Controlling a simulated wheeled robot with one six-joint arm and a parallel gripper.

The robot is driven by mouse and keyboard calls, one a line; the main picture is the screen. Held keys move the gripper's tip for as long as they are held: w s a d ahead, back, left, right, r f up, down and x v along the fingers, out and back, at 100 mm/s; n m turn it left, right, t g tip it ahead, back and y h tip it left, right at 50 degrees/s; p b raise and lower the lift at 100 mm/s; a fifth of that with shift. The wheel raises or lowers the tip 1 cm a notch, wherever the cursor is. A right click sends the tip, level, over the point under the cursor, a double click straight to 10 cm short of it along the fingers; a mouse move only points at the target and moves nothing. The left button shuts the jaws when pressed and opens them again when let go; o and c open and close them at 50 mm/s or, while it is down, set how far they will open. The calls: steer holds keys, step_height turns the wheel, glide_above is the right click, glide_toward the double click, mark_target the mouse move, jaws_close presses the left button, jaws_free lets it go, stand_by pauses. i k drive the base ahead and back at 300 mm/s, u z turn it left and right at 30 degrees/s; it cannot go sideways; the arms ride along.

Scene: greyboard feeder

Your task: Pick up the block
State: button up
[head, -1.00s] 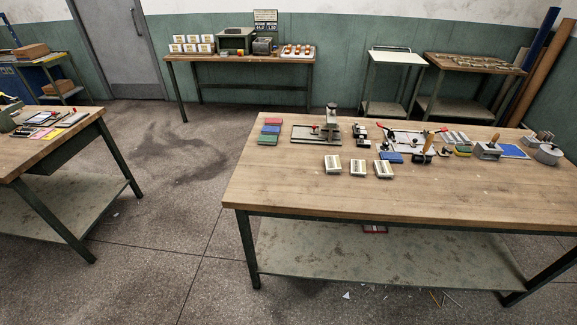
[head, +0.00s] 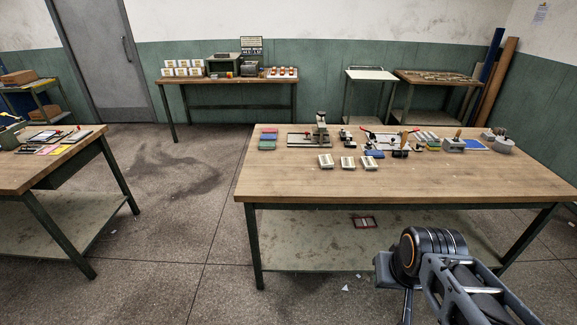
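It is not clear which block the task means. Three pale slotted blocks stand in a row near the middle of the wooden workbench (head: 300,185): a left one (head: 325,161), a middle one (head: 348,163) and a right one (head: 371,163). A red block (head: 269,130), a blue block (head: 268,137) and a green block (head: 267,145) lie at its left end. Another blue block (head: 375,154) lies right of the middle. Part of my arm shows at the lower right, before the bench's front edge. My gripper is not in view.
A fixture with a post (head: 321,125) and a plate with red-handled clamps (head: 388,140) stand along the bench's back. The bench's front strip is clear. Another table (head: 40,175) stands at left, with open floor (head: 180,220) between.

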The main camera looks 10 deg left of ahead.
mark_target(347, 163)
steer(key=u, duration=0.2)
steer(key=i, duration=1.65)
